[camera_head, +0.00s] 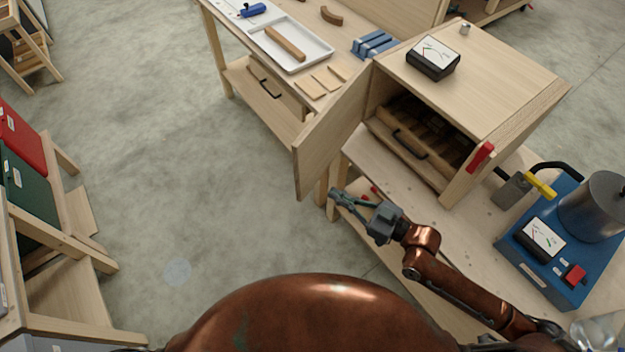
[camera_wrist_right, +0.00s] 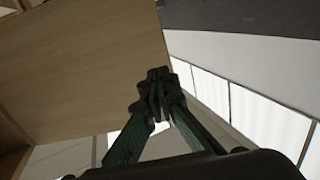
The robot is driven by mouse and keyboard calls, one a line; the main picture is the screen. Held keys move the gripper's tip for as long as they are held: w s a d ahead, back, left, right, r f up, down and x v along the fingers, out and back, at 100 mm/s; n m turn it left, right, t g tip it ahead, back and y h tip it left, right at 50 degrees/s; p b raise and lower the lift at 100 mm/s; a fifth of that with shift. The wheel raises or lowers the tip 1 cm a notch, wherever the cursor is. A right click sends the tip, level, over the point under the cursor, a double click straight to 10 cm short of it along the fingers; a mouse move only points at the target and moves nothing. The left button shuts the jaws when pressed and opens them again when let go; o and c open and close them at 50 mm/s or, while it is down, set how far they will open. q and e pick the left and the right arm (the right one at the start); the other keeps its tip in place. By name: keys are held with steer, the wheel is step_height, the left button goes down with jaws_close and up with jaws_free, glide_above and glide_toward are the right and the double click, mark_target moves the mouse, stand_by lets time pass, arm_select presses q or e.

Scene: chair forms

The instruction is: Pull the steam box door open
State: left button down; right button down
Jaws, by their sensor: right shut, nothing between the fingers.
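The steam box (camera_head: 490,80) is a pale wooden cabinet on the bench. Its door (camera_head: 330,135) stands swung out on the left side, and the inside shows a slatted rack and a drawer front with a dark handle (camera_head: 410,143). A red latch (camera_head: 480,156) is on the box's right front edge. My right gripper (camera_head: 337,196) is shut and empty, just below the door's lower part in the head view. In the right wrist view its closed fingers (camera_wrist_right: 157,78) overlap the edge of the wooden door panel (camera_wrist_right: 85,65); I cannot tell whether they touch. My left gripper is not in view.
A gauge (camera_head: 433,57) sits on top of the box. A blue boiler base (camera_head: 560,245) with a metal pot (camera_head: 597,205) stands right of it. A workbench with a white tray (camera_head: 290,48) lies behind the door.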

mark_target(303, 176)
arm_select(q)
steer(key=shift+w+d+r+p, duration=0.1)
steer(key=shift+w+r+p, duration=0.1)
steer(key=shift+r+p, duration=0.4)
arm_select(e)
steer(key=x, duration=0.8)
steer(key=shift+w+a, duration=0.25)
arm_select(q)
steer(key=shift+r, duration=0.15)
